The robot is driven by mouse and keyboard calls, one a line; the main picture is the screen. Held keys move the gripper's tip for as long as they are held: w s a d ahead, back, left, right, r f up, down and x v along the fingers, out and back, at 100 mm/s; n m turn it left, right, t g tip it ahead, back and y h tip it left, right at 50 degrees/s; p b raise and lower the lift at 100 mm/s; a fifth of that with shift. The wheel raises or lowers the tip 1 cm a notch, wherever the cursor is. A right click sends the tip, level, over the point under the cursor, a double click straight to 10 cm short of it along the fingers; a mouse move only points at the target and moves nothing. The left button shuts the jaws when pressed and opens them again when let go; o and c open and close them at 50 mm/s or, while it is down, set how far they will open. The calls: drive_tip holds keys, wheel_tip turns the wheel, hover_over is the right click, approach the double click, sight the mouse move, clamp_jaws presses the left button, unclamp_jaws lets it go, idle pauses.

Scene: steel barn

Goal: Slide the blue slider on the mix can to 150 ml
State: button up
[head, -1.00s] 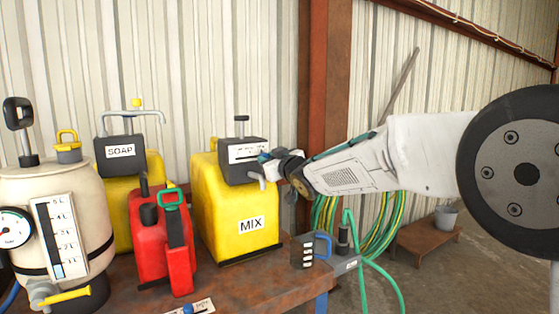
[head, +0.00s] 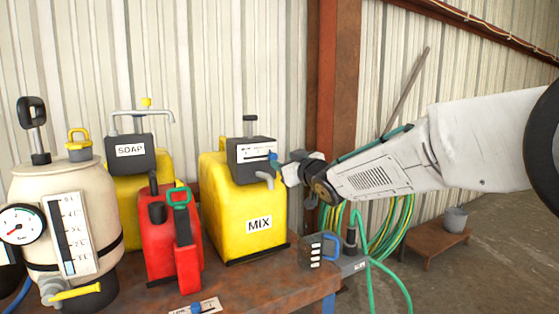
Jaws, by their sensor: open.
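The yellow mix can (head: 235,212) stands on the bench, with a white MIX label on its front. Its dark pump head (head: 244,172) carries a white scale plate (head: 250,154). The blue slider (head: 273,155) shows at the right end of the plate. The scale's figures are too small to read. My gripper (head: 283,172) is open, just right of the slider and the pump head. I cannot tell whether a finger touches the slider.
A red can (head: 160,240), a yellow soap can (head: 135,185) and a cream sprayer tank (head: 95,205) stand to the left. A dark block with a blue handle (head: 318,252) sits at the bench's right end. A green hose hangs behind my arm.

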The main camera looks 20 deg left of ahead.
drive_tip(key=shift+v, duration=1.75)
